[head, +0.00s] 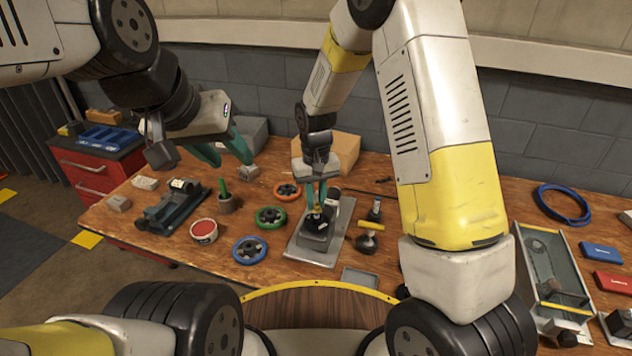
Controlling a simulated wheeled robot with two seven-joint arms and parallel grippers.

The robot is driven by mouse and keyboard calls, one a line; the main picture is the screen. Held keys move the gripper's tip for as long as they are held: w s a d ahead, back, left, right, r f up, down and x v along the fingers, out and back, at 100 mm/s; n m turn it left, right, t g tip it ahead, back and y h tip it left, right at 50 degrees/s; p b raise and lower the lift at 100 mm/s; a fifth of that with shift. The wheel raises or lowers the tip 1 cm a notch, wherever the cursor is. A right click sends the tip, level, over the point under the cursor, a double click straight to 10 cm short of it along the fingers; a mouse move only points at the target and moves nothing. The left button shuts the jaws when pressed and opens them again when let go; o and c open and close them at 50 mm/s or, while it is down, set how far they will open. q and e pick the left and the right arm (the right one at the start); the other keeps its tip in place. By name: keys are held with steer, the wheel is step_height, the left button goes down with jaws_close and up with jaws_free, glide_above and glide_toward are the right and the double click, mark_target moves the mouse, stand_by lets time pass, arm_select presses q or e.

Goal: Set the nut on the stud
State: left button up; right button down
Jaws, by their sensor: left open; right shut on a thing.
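My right gripper (317,203) points straight down over a dark block-shaped fixture (316,235) on a grey metal plate (313,257). Its teal fingers are close together, shut on a small brass-coloured nut (317,212) at the top of the fixture. The stud cannot be made out; the nut and fingertips hide that spot. I cannot tell whether the nut touches the stud. My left gripper (230,160) is open and empty, above the back left of the wooden bench.
Orange, green (271,217) and blue (249,250) handwheels lie left of the plate. A yellow-handled tool (369,226) is close on the right, and a metal tray (525,240) further right.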

steer(key=shift+f, duration=1.05)
steer(key=c, duration=1.2)
jaws_free()
steer(key=shift+c, duration=0.2)
steer(key=shift+r, duration=0.15)
step_height(320, 180, up, 8)
steer(key=shift+f, duration=0.2)
